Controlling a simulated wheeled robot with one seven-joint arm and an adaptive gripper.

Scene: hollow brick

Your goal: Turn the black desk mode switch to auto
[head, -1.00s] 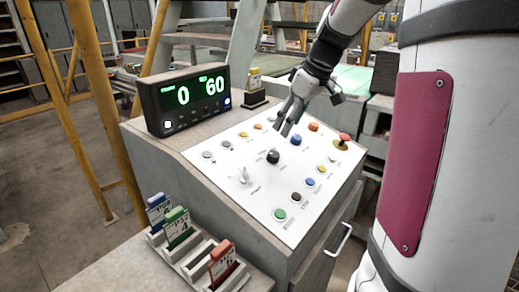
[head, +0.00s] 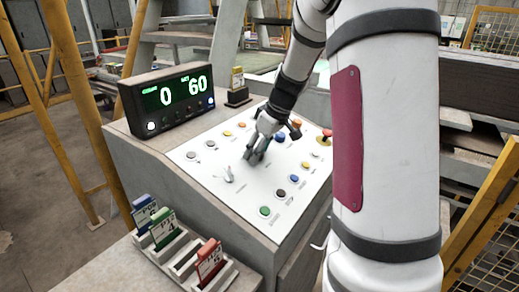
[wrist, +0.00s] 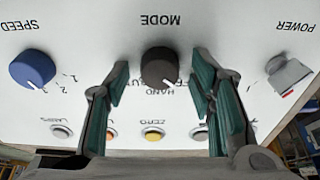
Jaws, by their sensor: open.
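The black mode switch (wrist: 158,67) is a round knob in the middle of the wrist view, below the upside-down word MODE. My gripper (wrist: 160,95) is open, with one green-padded finger on each side of the knob. A gap shows between the knob and each finger. In the head view my gripper (head: 254,158) reaches down over the white panel (head: 215,170) and hides the knob.
A blue SPEED knob (wrist: 32,70) and a grey POWER switch (wrist: 288,75) flank the mode switch. Several push buttons lie around it, including a yellow ZERO button (wrist: 153,134). A display box (head: 168,97) stands behind the panel, and a card rack (head: 185,260) stands at front left.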

